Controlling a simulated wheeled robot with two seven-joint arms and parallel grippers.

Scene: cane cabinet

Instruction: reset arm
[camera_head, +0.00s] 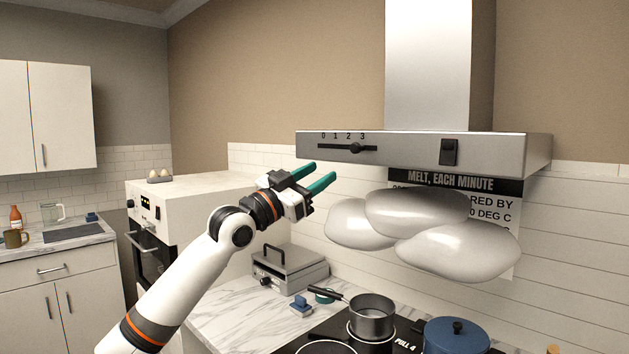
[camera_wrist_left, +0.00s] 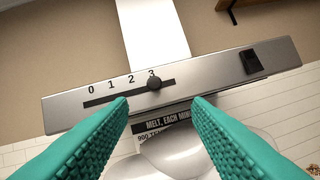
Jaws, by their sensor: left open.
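My left arm reaches up from the lower left in the head view. Its gripper (camera_head: 316,178) has two green fingers, spread apart with nothing between them. It is in the air just left of and below the range hood's front panel. In the left wrist view the open fingers (camera_wrist_left: 160,105) frame the lower edge of the hood (camera_wrist_left: 205,75). The hood's slider knob (camera_wrist_left: 154,83) is at the 3 in the wrist view. The fingers do not appear to touch the hood. My right gripper is in neither view.
White cloud-like blobs (camera_head: 420,225) hang below the hood (camera_head: 480,146) in front of a sign (camera_head: 455,183). Below are a steel saucepan (camera_head: 371,318), a blue pot (camera_head: 456,337) and a grey press grill (camera_head: 290,268). A white oven unit (camera_head: 190,187) stands behind my arm.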

